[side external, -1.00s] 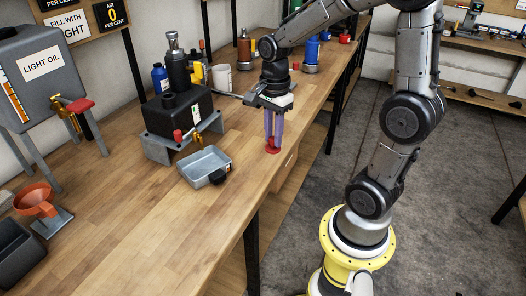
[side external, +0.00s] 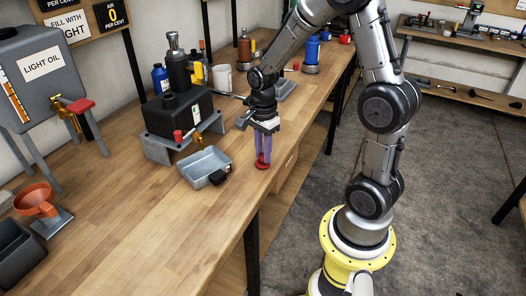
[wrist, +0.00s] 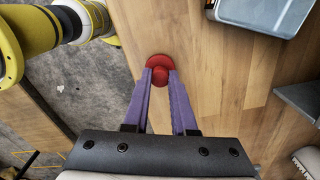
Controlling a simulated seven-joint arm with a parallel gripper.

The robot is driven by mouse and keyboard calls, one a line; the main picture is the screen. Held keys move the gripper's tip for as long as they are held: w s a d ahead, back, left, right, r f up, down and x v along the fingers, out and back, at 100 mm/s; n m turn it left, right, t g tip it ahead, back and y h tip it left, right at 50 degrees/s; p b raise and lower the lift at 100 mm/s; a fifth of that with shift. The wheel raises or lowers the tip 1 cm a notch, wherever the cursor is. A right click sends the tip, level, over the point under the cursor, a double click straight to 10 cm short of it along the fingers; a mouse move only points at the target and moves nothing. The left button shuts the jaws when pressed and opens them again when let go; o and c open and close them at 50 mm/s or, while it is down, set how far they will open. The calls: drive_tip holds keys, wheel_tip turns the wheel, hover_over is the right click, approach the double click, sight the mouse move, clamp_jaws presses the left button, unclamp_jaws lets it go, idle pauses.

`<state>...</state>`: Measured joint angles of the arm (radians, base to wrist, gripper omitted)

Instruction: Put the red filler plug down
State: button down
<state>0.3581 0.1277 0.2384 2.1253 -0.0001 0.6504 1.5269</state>
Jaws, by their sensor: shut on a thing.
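The red filler plug (side external: 262,165) has a wide round flange and a small knob. It also shows in the wrist view (wrist: 158,61), between the purple fingertips. My gripper (side external: 263,155) points down with its fingers shut on the plug's knob, near the workbench's front edge. In the wrist view my gripper (wrist: 160,73) has a fingertip on either side of the knob. The flange is at or just above the wooden bench top (side external: 150,222); I cannot tell whether it touches.
A grey metal tray (side external: 205,163) with a black piece at its corner lies left of my gripper. A black tank (side external: 172,114) on a grey stand is behind it. An orange funnel (side external: 35,196) stands at the far left. The front-left bench top is clear.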

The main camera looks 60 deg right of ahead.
drive_tip(key=shift+f, duration=0.15)
drive_tip(key=c, duration=0.7)
unclamp_jaws()
wheel_tip(320, 180, up, 12)
drive_tip(key=shift+s+a+r+n+t, duration=0.85)
drive_tip(key=shift+s+a+n, duration=1.2)
drive_tip(key=shift+n, duration=1.55)
drive_tip(key=shift+s+a+r+n+t, duration=0.8)
drive_tip(key=shift+s+a+n, duration=1.15)
drive_tip(key=shift+n, duration=1.65)
drive_tip(key=shift+s+a+r+n+t, duration=0.5)
drive_tip(key=shift+s+a+n+t, duration=0.85)
drive_tip(key=shift+s+n, duration=1.75)
drive_tip(key=shift+w+a+n, duration=0.15)
drive_tip(key=shift+w+n, duration=0.35)
drive_tip(key=shift+w, duration=0.05)
